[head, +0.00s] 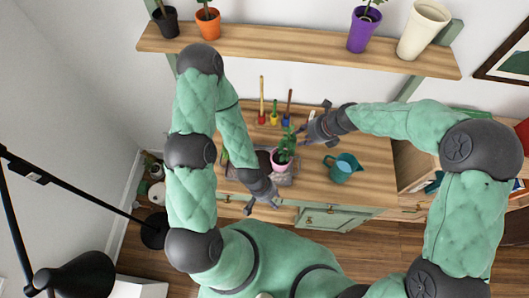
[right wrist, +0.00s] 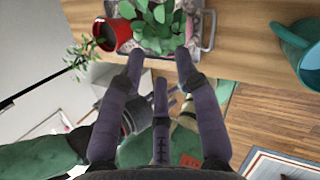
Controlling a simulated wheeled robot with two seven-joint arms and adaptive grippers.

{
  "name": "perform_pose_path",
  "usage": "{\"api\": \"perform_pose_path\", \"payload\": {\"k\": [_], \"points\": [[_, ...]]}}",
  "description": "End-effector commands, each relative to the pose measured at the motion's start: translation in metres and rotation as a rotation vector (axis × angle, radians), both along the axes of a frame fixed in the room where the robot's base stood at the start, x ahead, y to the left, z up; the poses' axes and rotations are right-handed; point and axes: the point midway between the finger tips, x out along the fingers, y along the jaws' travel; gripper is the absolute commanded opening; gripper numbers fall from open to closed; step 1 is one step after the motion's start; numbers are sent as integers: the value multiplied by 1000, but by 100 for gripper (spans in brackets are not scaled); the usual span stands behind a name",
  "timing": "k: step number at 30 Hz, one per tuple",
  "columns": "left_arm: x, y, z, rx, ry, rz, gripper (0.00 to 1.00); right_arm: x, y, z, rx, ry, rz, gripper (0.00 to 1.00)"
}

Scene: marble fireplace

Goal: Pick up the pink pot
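The pink pot (head: 280,164) holds a leafy green plant (head: 287,143) and stands on a patterned tray (head: 288,180) on the wooden worktop. My right gripper (head: 306,136) is just right of the plant, its fingers pointing at the leaves. In the right wrist view its fingers (right wrist: 159,58) are spread, with the plant (right wrist: 157,28) just beyond their tips.
A teal watering can (head: 343,168) stands right of the pot. Several small hand tools (head: 275,108) stand behind it. A wooden shelf (head: 290,46) with more pots spans above. A red pot (right wrist: 113,36) shows at the right wrist view's upper left.

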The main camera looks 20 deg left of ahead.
Motion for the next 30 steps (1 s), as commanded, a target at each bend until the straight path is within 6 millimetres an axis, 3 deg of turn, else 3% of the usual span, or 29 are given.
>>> {"api": "perform_pose_path", "payload": {"k": [5,15,23,30], "points": [[-1,-1,-1,0,1,-4,40,1,5,0,8,15,-28,33],[-1,-1,-11,0,1,-3,40,4,26,-41,7,15,-27,33],[-1,-1,-15,0,1,-4,40,3,32,-57,7,14,-25,33],[-1,-1,-26,0,1,-3,40,0,44,-89,7,14,-24,33]]}}
